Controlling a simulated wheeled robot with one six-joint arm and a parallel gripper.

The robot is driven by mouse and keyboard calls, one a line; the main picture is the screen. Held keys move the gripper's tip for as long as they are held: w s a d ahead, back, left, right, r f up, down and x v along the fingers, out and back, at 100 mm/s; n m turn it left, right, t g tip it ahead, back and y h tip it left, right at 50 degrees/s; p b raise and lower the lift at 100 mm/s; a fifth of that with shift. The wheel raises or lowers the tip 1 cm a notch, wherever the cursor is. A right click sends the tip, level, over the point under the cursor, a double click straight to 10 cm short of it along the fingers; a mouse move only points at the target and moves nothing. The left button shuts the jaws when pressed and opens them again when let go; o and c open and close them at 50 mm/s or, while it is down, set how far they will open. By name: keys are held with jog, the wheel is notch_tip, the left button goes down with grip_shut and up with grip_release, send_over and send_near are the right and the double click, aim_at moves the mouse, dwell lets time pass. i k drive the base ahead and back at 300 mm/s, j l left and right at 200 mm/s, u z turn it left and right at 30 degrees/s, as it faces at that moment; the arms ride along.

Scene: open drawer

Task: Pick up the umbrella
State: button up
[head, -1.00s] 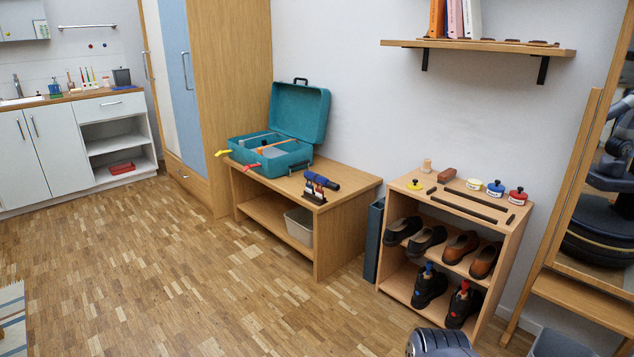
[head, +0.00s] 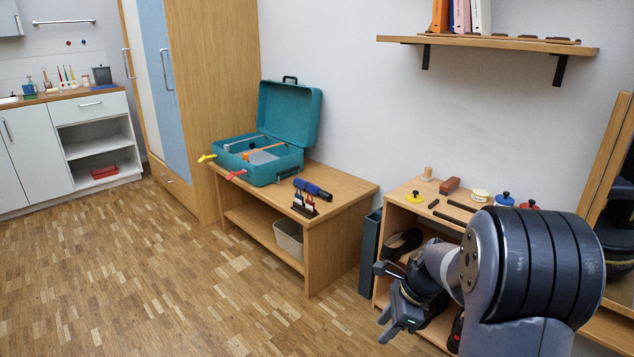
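The umbrella (head: 313,189) looks like a short, folded blue roll with a dark end. It lies on the right part of the wooden bench (head: 345,187), just behind a small dark rack (head: 304,208) holding small items. I cannot tell whether it touches the rack. My gripper (head: 382,300) is at the lower right in the head view, in front of the shoe rack and to the right of the bench. Its fingers are spread apart with nothing between them. It is well away from the umbrella.
An open teal suitcase (head: 290,110) stands on the bench's left part, with yellow and red handles poking out. A grey bin (head: 289,240) sits on the lower shelf. The floor in front is clear.

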aim_at(309, 188)
jog(key=i+u, duration=0.2)
jog(key=i, duration=0.35)
jog(key=i+u, duration=0.15)
jog(key=i, duration=0.4)
jog(key=i+l+u, duration=0.2)
jog(key=i, duration=0.35)
jog(key=i+j+z, duration=0.25)
jog(key=i+z, duration=0.2)
jog(key=i+j+z, duration=0.3)
jog(key=z, duration=0.15)
jog(key=i+j+z, duration=0.3)
jog(key=j+z, duration=0.2)
jog(key=i+j+z, duration=0.15)
jog(key=j+z, duration=0.3)
jog(key=j, duration=0.2)
